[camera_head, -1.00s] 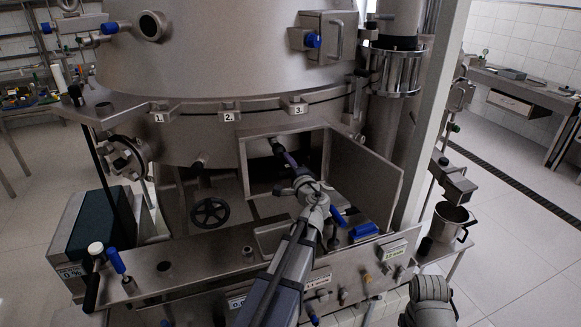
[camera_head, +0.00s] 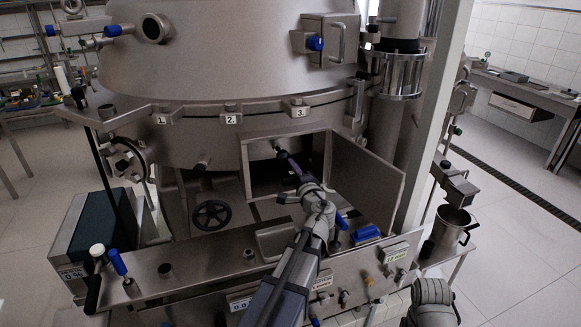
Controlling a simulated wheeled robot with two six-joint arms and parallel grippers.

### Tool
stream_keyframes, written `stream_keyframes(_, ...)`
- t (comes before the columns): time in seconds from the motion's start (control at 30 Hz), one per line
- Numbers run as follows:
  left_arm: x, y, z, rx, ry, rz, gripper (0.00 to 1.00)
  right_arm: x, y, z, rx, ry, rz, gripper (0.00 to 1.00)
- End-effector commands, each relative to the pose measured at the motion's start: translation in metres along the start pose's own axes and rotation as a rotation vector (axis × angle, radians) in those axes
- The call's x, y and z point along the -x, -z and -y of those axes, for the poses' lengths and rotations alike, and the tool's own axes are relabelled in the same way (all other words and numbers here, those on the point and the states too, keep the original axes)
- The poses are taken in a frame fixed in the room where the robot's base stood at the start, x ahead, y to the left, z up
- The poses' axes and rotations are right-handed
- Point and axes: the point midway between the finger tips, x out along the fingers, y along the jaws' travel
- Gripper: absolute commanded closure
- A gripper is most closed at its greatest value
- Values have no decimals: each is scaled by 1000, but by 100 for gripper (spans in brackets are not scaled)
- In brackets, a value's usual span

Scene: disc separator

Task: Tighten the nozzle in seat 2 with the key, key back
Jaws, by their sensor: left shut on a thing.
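My left gripper (camera_head: 304,182) is at the open hatch (camera_head: 327,150) on the front of the separator bowl, its arm coming up from the bottom. It is shut on the key (camera_head: 294,165), a thin tool with a purple-blue part, which points up and left into the dark opening. The key's far end is near a small metal round part (camera_head: 280,150) inside the opening; I cannot tell whether they touch. The seat labels 1, 2 (camera_head: 230,119) and 3 run along the bowl's rim. The nozzle in seat 2 cannot be made out. My right gripper is out of view.
The hatch door (camera_head: 367,182) stands open to the right of the gripper. A black handwheel (camera_head: 211,215) is at left below the bowl. A blue block (camera_head: 364,232) lies on the front ledge. A metal jug (camera_head: 453,224) stands at right.

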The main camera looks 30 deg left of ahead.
Motion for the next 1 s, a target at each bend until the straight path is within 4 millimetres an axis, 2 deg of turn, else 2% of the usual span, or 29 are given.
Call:
stream_keyframes(0.37, 2, 0, 0, 33, 1, 1, 100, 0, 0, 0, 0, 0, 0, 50)
stream_keyframes(0.8, 2, -1, 2, 634, 1, 2, 100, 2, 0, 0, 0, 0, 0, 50)
stream_keyframes(1.0, 2, -1, 2, 851, 2, 3, 100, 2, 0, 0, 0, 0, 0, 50)
